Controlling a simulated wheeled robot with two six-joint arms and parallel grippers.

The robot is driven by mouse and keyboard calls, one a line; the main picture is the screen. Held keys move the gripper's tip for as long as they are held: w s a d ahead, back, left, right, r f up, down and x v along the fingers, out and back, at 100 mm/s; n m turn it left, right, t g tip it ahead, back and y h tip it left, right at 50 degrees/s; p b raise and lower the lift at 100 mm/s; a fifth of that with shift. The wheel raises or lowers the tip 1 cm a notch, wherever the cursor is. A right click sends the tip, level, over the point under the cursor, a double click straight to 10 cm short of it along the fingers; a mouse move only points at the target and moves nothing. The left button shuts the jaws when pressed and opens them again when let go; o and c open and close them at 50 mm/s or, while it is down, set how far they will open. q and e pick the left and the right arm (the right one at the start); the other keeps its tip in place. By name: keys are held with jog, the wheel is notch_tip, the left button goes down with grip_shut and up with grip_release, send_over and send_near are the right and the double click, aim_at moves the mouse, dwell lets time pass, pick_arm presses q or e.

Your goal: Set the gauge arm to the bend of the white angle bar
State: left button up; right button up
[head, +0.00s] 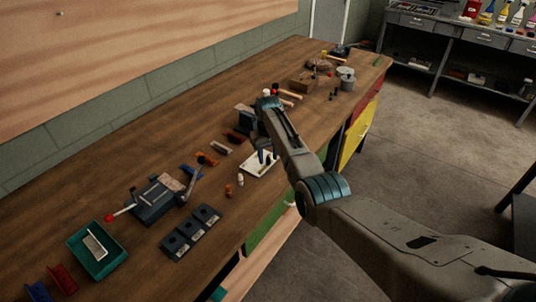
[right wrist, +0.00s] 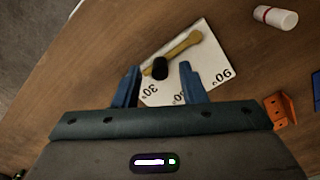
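The gauge is a white plate (right wrist: 212,62) marked 30 and 90, with a third mark partly hidden; it also shows on the bench in the head view (head: 254,168). Its brass-coloured arm (right wrist: 184,44) lies across the plate, with a black knob (right wrist: 160,68) at the near end. My right gripper (right wrist: 159,78) is open above the plate. The knob appears between its blue fingertips; no contact is clear. A whitish piece (head: 96,245), possibly the white angle bar, lies in the green tray; its bend is hard to read. My left gripper is not in view.
A white cylinder (right wrist: 275,17) and orange bracket (right wrist: 281,111) are near the plate. Red and blue angle pieces lie at lower left.

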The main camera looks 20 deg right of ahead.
jog(key=shift+s+f, duration=0.1)
jog(key=shift+f, duration=0.05)
jog(key=shift+c, duration=0.2)
grip_shut()
jog(key=n, duration=0.1)
jog(key=w+a+n, duration=0.1)
jog(key=n, duration=0.1)
jog(key=shift+w, duration=0.1)
jog(key=shift+w+a+n+b, duration=0.15)
jog(key=shift+a+n+b, duration=0.1)
jog(key=shift+n, duration=0.5)
jog(key=shift+w+a+n+b, duration=0.15)
jog(key=shift+a+n, duration=0.1)
jog(key=shift+n, duration=0.5)
